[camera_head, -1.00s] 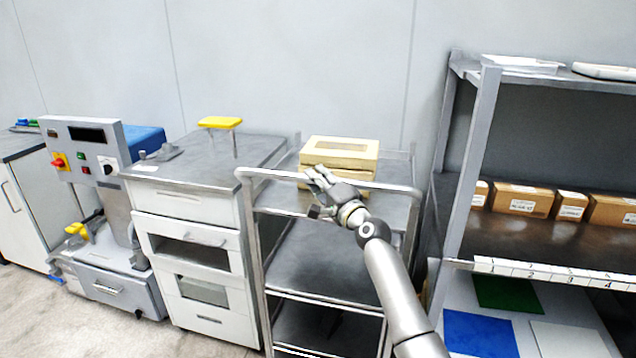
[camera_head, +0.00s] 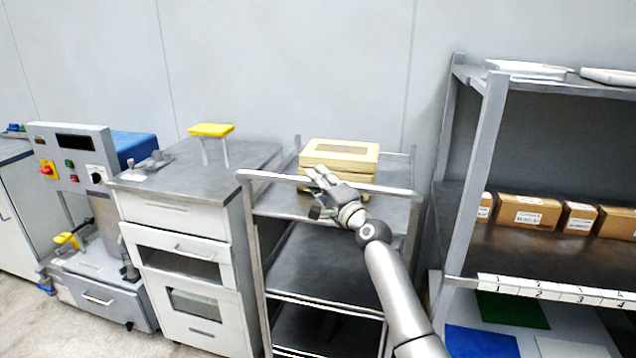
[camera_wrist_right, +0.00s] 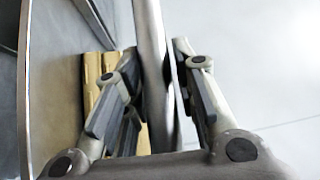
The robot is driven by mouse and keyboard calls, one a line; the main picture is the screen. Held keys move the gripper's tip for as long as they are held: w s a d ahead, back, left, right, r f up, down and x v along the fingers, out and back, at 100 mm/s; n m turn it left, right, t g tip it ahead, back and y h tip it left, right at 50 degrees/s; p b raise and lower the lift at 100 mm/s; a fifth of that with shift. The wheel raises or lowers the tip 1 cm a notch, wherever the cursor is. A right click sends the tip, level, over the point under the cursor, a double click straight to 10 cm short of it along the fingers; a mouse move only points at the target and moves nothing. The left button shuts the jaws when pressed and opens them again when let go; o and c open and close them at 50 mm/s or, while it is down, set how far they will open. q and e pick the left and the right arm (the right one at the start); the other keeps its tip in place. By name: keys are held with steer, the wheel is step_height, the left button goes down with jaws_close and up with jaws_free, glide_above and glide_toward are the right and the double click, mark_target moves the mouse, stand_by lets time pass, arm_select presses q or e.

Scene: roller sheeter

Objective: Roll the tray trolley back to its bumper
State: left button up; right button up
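The tray trolley (camera_head: 330,262) is a grey metal cart with several shelves and a tubular handle bar (camera_head: 395,191) across its near top edge. It stands between the white drawer cabinet and the rack. A pale yellow box-like stack (camera_head: 340,157) sits on its top shelf, also partly seen in the right wrist view (camera_wrist_right: 92,85). My right gripper (camera_head: 318,182) is at the middle of the handle bar. In the right wrist view the bar (camera_wrist_right: 152,60) runs between the two closed-in fingers (camera_wrist_right: 155,75). No bumper can be made out behind the trolley. My left gripper is not in view.
The drawer cabinet (camera_head: 178,213) with a yellow-topped stand (camera_head: 211,130) is close on the trolley's left. The rack (camera_head: 470,190), with cardboard boxes (camera_head: 527,211) and a numbered strip (camera_head: 560,292), is close on its right. A grey wall (camera_head: 290,70) is behind.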

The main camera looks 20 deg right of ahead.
steer(key=shift+o, duration=1.2)
steer(key=shift+w+f, duration=0.15)
steer(key=shift+s+f, duration=0.15)
steer(key=shift+s, duration=0.4)
steer(key=v, duration=1.1)
steer(key=shift+d, duration=0.15)
